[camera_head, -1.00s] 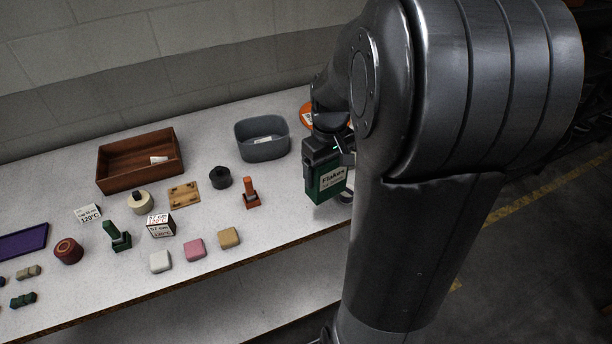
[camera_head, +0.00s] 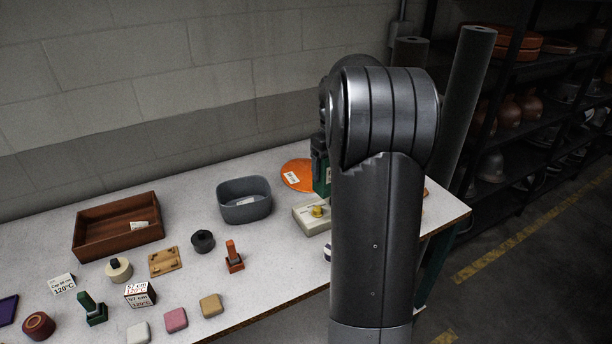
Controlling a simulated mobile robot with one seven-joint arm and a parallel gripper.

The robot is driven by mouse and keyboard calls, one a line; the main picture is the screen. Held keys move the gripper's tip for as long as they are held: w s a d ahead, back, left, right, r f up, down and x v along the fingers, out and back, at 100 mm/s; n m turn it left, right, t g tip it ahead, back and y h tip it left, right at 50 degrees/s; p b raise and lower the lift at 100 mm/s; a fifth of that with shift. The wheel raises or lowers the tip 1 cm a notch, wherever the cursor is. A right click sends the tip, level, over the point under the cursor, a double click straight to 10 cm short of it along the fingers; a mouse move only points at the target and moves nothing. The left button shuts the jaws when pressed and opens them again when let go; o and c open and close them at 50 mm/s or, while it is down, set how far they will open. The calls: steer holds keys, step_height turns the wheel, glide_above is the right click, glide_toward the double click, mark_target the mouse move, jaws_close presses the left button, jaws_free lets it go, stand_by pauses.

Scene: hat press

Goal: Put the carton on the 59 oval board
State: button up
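The carton (camera_head: 321,178), dark green with a pale label, shows only as a narrow strip beside my arm. My gripper (camera_head: 319,152) is above it, mostly hidden behind the arm, and appears shut on its top. An orange oval board (camera_head: 293,171) with a white tag lies at the back of the table, just left of the carton in the picture. The tag is too small to read, and the board's right part is hidden. I cannot tell whether the carton is over the board or touching it.
A pale block with a yellow knob (camera_head: 317,211) stands in front of the board. A grey bin (camera_head: 244,213) and a brown wooden tray (camera_head: 90,252) stand to the left. Several small blocks and stamps occupy the front left. My arm hides much of the table's right part.

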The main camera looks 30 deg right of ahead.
steer(key=w+d+f+m, duration=0.1)
steer(key=w+d+f, duration=0.1)
steer(key=w+d, duration=0.8)
glide_toward(306, 185)
steer(key=shift+f, duration=0.9)
steer(key=shift+f, duration=0.1)
steer(key=o, duration=1.1)
